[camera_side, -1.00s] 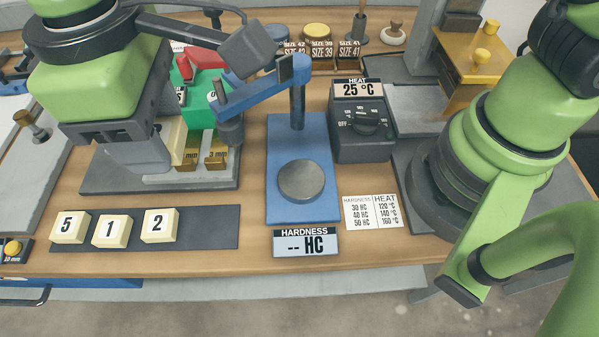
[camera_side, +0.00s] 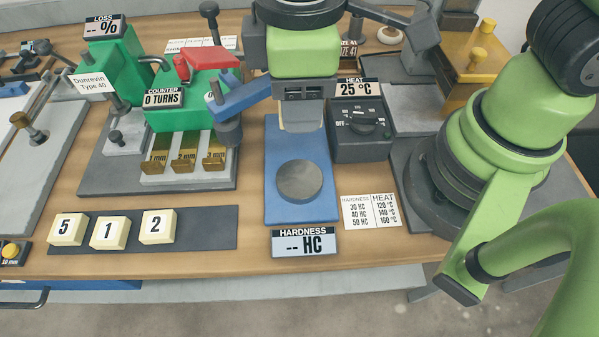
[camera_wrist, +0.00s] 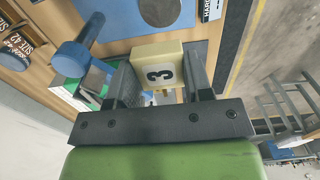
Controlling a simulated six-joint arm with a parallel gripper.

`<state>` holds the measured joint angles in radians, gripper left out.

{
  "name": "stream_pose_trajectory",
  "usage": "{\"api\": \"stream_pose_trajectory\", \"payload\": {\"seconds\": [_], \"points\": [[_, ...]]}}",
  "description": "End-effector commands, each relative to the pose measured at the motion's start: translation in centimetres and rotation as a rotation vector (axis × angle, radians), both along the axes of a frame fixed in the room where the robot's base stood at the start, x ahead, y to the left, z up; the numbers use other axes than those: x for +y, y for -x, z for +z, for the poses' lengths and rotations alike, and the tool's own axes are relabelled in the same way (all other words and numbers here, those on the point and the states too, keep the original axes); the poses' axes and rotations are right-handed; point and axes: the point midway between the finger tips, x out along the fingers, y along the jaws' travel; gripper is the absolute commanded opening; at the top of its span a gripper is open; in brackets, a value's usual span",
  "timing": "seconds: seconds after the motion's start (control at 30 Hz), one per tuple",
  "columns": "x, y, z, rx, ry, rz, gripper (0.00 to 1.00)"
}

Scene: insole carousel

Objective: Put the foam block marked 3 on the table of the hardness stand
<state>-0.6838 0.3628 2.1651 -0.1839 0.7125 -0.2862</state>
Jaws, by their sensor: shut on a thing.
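The foam block marked 3 (camera_wrist: 159,65) is cream-coloured and sits between the two fingers of my gripper (camera_wrist: 160,85) in the wrist view. In the side view my gripper (camera_side: 301,118) is over the back part of the blue hardness stand (camera_side: 276,202), and the block is mostly hidden there. The stand's round grey table (camera_side: 299,181) is bare and lies in front of my gripper. The table also shows at the top of the wrist view (camera_wrist: 160,10). The stand's blue arm (camera_side: 245,97) is swung to the left, away from above the table.
Blocks marked 5 (camera_side: 68,229), 1 (camera_side: 109,232) and 2 (camera_side: 157,226) lie on a dark strip (camera_side: 222,226). A green counter machine (camera_side: 180,115) stands left of the stand. The heat box (camera_side: 361,130) is close on the right. The hardness display (camera_side: 305,243) reads "-- HC".

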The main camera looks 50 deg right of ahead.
Motion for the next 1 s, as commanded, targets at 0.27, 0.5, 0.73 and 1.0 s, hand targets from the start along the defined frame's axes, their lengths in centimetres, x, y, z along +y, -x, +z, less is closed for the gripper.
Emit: {"api": "stream_pose_trajectory", "payload": {"seconds": [0.27, 0.5, 0.73, 1.0], "points": [[0.0, 0.0, -3.4, 0.004, 0.003, -0.001, 0.25], [0.0, 0.1, -7.6, 0.005, 0.004, -0.001, 0.25], [0.0, 0.0, -9.7, 0.003, 0.001, -0.001, 0.25], [0.0, 0.0, -13.0, 0.002, 0.001, -0.002, 0.25]]}}
